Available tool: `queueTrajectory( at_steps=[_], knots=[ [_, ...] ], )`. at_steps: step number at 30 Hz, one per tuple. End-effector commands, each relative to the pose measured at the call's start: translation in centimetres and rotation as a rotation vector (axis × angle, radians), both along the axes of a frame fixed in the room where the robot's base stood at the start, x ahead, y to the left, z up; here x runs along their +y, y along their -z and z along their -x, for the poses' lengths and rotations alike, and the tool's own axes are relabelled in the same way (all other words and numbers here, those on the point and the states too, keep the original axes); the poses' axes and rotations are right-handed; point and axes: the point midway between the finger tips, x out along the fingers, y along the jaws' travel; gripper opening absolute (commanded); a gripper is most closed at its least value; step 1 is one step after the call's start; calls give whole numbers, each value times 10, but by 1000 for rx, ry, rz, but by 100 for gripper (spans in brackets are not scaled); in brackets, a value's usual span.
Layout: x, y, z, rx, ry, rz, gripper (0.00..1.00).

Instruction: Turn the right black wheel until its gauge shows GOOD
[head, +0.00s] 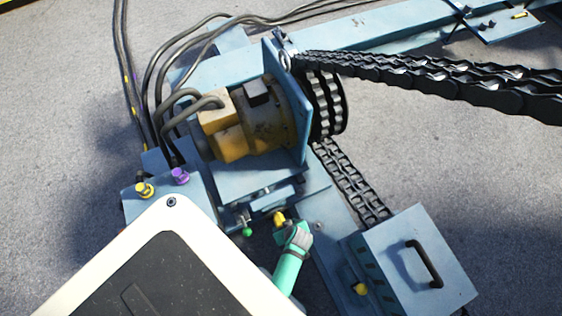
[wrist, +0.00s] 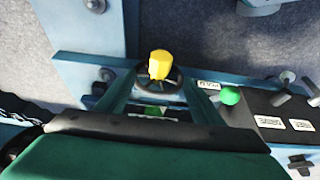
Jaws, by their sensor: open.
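In the wrist view a black wheel (wrist: 172,83) with a yellow knob (wrist: 159,65) sits near the middle on the blue frame. I cannot tell whether it is the right wheel. My gripper (wrist: 158,98) appears below it as two spaced teal fingers, open, with the wheel just beyond and between their ends. Contact is unclear. A small green patch, possibly a gauge, shows between the fingers; no readable word shows on it. In the head view my gripper (head: 286,228) is beside a yellow knob (head: 279,218) at the machine's front; the wheel is not clear there.
A green ball knob (wrist: 230,95) and white labels (wrist: 269,122) lie right of the wheel. In the head view, a blue box (head: 418,262) with a black handle stands right of my gripper. The yellow motor (head: 238,130) and chains (head: 430,75) are behind.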

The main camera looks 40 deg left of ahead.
Motion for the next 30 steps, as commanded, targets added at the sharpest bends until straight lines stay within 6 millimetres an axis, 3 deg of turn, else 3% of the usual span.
queueTrajectory(
  at_steps=[5, 19, 30],
  knots=[
    [6, 14, -2, 4, -6, 0, 61],
    [31, 79, -12, 3, -5, 2, 61],
    [39, 98, -15, 2, -5, 0, 61]
  ],
)
